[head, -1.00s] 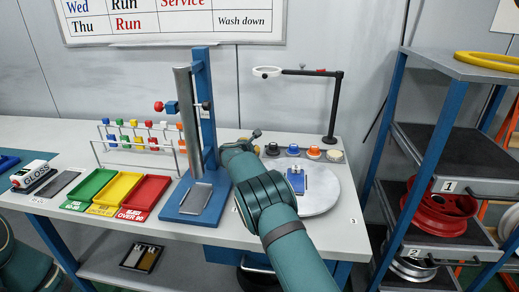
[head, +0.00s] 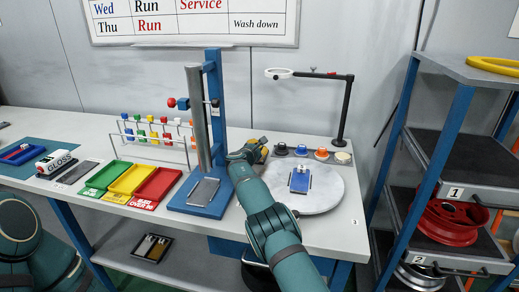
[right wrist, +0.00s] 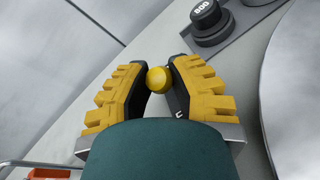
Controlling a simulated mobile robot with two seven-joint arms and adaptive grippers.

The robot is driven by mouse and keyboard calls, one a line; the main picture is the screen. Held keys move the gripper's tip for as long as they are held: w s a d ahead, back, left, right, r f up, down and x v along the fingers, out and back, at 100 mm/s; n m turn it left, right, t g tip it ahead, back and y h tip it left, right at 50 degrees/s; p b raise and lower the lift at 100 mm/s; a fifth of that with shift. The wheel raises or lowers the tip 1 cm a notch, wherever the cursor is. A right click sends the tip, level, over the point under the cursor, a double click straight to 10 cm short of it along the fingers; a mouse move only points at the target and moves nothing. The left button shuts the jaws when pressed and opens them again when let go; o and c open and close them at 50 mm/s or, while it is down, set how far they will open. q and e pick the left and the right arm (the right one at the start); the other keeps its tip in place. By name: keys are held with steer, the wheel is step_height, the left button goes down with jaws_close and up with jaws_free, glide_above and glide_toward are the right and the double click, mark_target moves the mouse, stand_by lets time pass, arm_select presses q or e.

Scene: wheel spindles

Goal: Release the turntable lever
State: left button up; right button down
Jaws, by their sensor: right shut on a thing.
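The turntable (head: 325,195) is a round pale grey disc on the right part of the bench. A small blue block with a metal-coloured top (head: 300,178) stands on it. My right gripper (head: 259,147) is at the disc's back left, beside the blue post. In the right wrist view, the yellow fingers of my right gripper (right wrist: 160,64) are closed about a yellow ball knob (right wrist: 159,79), which looks like the lever's end. Most of the lever below the knob is hidden. The turntable's edge (right wrist: 300,80) also shows there. My left arm shows at lower left; its gripper is out of view.
A blue stand with a steel post (head: 197,120) rises just left of my right arm. Several knobs (head: 301,150) line the bench behind the turntable, below a lamp arm (head: 345,110). Coloured trays (head: 128,180) lie left. A blue shelf rack (head: 445,135) stands right.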

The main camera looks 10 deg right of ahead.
steer(key=shift+r, duration=0.15)
steer(key=c, duration=0.8)
jaws_free()
steer(key=shift+s, duration=0.1)
steer(key=shift+s+a, duration=0.4)
steer(key=shift+a, duration=0.15)
steer(key=shift+v, duration=1.05)
steer(key=v, duration=0.8)
steer(key=shift+s+r, duration=0.15)
steer(key=shift+s, duration=0.1)
